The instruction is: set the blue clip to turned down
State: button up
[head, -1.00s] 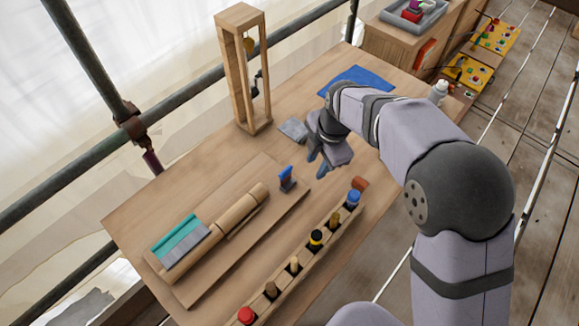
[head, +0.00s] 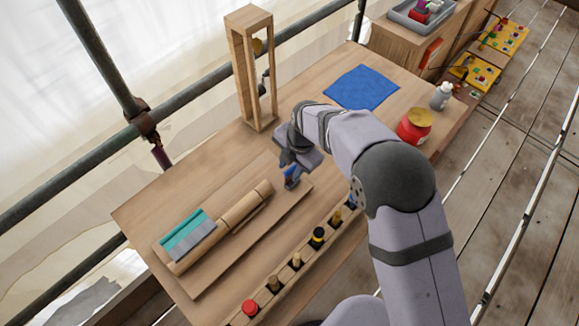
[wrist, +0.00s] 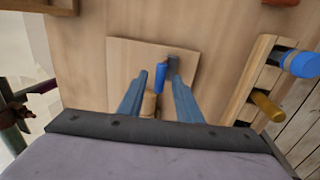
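The blue clip (head: 290,172) stands at the right end of the wooden board (head: 240,240), partly hidden behind my gripper (head: 287,163) in the head view. In the wrist view, the blue clip (wrist: 160,78) lies between the two fingertips of my gripper (wrist: 158,76). A small dark grey piece (wrist: 173,59) shows beside its far end. The fingers are apart, with a gap visible beside the clip. I cannot tell whether a finger touches it. The exact tilt of the clip is hard to tell.
A wooden roller (head: 245,205) and teal and grey blocks (head: 186,232) lie on the board. A rack (head: 290,272) of tools with coloured ends runs along the near side. A wooden tower (head: 237,75) stands behind. A blue cloth (head: 361,87) and red jar (head: 414,126) are at right.

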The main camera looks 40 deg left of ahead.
aim_at(290, 174)
jog(key=shift+a+f+p, duration=0.25)
jog(key=shift+f+p, duration=0.05)
jog(key=shift+f, duration=0.75)
grip_shut()
jog(key=shift+a, duration=0.15)
